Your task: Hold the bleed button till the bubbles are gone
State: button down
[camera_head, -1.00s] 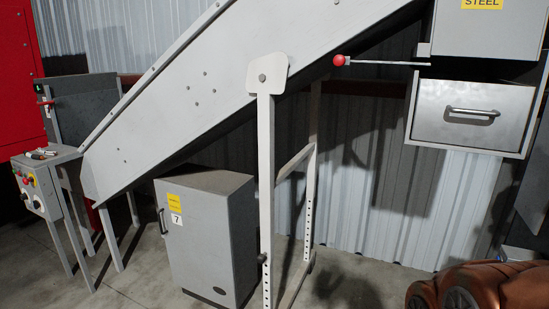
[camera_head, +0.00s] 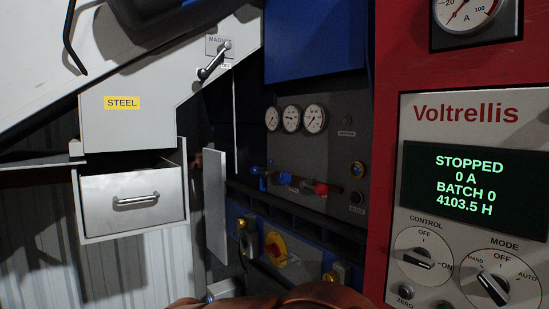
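A dark recessed panel stands between the blue cabinet parts and the red cabinet. On its right side is a small round dark button (camera_head: 357,198) with a tiny label under it that I cannot read for sure. Another small dark knob or button (camera_head: 347,120) with a label sits higher up. I cannot tell for certain which one is the bleed button.
Three round gauges (camera_head: 294,119) and a pipe with a red handle (camera_head: 321,189) are on the panel. A grey door (camera_head: 215,205) stands open at its left. The red cabinet (camera_head: 385,120) with a display reading STOPPED is close on the right. A steel drawer (camera_head: 130,200) is at left.

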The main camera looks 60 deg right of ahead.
aim_at(355, 197)
jog(key=z, duration=2.1)
